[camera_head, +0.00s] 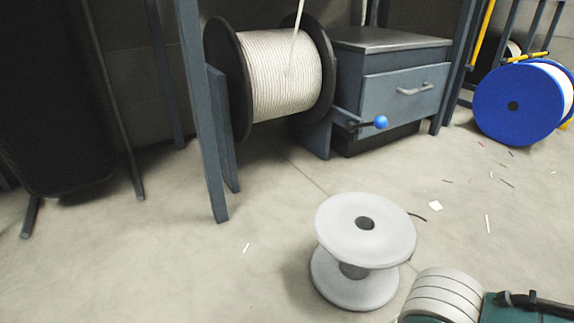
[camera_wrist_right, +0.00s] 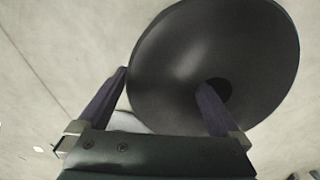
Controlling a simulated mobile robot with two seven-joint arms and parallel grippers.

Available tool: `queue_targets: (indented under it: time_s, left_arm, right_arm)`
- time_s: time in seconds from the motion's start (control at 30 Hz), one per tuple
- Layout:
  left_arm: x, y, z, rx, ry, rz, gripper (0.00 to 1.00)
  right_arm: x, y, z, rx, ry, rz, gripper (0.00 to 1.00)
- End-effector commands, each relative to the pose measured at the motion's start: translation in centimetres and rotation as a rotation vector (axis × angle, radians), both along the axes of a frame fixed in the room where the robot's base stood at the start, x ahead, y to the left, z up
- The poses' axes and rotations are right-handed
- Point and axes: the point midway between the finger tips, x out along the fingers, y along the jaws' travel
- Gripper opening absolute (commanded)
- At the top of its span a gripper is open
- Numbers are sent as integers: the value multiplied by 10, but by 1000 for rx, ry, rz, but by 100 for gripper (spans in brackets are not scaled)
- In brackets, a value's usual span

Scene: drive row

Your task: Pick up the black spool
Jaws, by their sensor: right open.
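The black spool (camera_wrist_right: 175,60) shows in the right wrist view as a large, tilted dark round flange with a hole near its lower right. The rest of it is hidden behind this flange. My right gripper (camera_wrist_right: 163,80) is open and empty. Its right finger overlaps the flange in the picture, the tip beside the hole. Its left finger lies just outside the flange's left edge. Whether a finger touches the spool or enters the hole, I cannot tell. The head view does not clearly show this spool or either gripper; only part of an arm of mine shows at its lower right.
A pale grey empty spool (camera_head: 365,240) stands upright on the floor. A rope drum with dark flanges (camera_head: 280,75) hangs in a blue-grey frame (camera_head: 207,150) beside a drawer cabinet (camera_head: 400,95). A blue spool (camera_head: 512,105) stands at right.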

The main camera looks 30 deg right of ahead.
Motion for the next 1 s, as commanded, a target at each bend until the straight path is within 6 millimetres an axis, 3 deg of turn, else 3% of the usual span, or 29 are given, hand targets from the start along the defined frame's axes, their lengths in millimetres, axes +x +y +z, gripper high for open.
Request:
queue_targets:
  time_s: [0.03, 0.3, 1.0]
  left_arm:
    - [0, 0, -11, 1, 1, -1, 50]
    - [0, 2, -9, 7, 1, -5, 50]
    - [0, 1, -8, 3, 1, -2, 50]
  right_arm:
    - [0, 0, -10, 0, -1, 0, 100]
    - [0, 0, -8, 0, -1, 0, 100]
    - [0, 0, -8, 0, -1, 1, 21]
